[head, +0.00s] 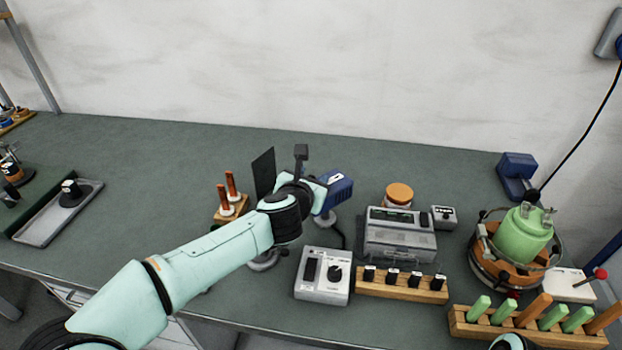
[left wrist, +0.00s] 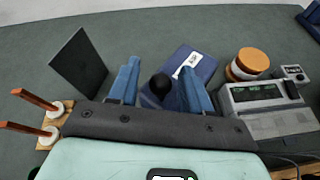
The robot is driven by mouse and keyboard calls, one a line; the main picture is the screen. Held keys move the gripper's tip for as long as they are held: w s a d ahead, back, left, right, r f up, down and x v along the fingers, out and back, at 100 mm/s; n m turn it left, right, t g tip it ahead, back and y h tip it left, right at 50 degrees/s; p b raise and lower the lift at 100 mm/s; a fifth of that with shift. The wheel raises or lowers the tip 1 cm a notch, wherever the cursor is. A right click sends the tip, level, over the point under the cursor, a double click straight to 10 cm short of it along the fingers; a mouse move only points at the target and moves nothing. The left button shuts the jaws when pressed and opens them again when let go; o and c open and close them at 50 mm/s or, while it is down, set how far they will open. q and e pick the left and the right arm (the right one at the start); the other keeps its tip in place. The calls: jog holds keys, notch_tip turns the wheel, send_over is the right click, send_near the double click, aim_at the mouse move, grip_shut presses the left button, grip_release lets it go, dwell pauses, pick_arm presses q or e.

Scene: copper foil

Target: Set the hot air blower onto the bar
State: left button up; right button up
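A blue boxy device with a pale label (head: 338,188), which looks like the hot air blower, stands just beyond my left gripper. It also shows in the left wrist view (left wrist: 205,66), partly hidden by a finger. My left gripper (left wrist: 160,88) has its two blue fingers apart. A black rounded end (left wrist: 160,84) shows between them, with gaps on both sides; I cannot tell whether it belongs to the blower. I cannot single out the bar with certainty. My right gripper is out of view.
A black upright plate (head: 263,172) and a wooden block with orange pegs (head: 232,207) are left of the gripper. A grey meter (head: 400,236), a control box (head: 323,276) and a wooden strip with black knobs (head: 402,285) are right. The back-left bench is clear.

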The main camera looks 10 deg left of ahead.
pick_arm(q)
jog(key=p+v, duration=0.1)
jog(key=v, duration=1.2)
jog(key=shift+s, duration=0.25)
